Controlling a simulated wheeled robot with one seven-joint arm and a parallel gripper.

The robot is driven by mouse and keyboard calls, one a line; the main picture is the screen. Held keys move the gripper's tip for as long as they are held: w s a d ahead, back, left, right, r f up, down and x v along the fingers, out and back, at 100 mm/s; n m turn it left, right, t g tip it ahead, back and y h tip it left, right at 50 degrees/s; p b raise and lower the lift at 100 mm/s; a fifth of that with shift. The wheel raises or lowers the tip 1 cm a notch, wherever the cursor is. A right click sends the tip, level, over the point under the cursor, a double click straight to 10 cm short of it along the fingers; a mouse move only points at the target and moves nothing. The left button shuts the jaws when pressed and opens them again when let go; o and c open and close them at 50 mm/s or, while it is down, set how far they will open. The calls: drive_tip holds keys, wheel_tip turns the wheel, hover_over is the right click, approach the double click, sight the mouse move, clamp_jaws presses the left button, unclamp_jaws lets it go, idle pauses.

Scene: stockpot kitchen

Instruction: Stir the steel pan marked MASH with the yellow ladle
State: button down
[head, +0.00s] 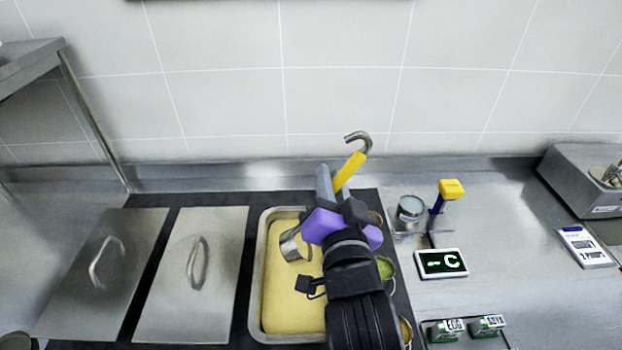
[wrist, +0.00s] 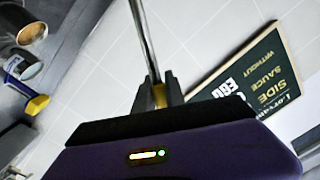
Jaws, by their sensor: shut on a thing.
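An open steel pan (head: 257,290) holds smooth pale-yellow mash; I cannot see a MASH label on it. The yellow ladle (head: 349,172) has a yellow grip with a steel hook at the top. A steel ladle bowl (head: 291,246) sits tilted at the mash surface in the upper part of the pan; how deep it is I cannot tell. My gripper (head: 338,192) is shut on the yellow grip, above the pan's right rim. In the wrist view the fingers (wrist: 158,95) close on the yellow part, with the steel shaft (wrist: 143,40) running upward. My arm hides the pan's right side.
Two lidded pans (head: 190,285) stand to the left. Small round pots, one with green contents (head: 385,268), line the pan's right side. Further right are a steel canister (head: 410,210), a yellow-and-blue handled tool (head: 447,195) and a display (head: 441,263). The tiled wall is behind.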

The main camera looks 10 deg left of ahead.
drive_tip(key=w+d+f+m+b, duration=0.4)
drive_tip(key=d+f+m+b, duration=0.1)
drive_tip(key=d+f+m, duration=0.4)
drive_tip(key=shift+d+f+m, duration=0.15)
drive_tip(key=shift+d+m, duration=0.45)
drive_tip(key=shift+d, duration=0.75)
idle(1.3)
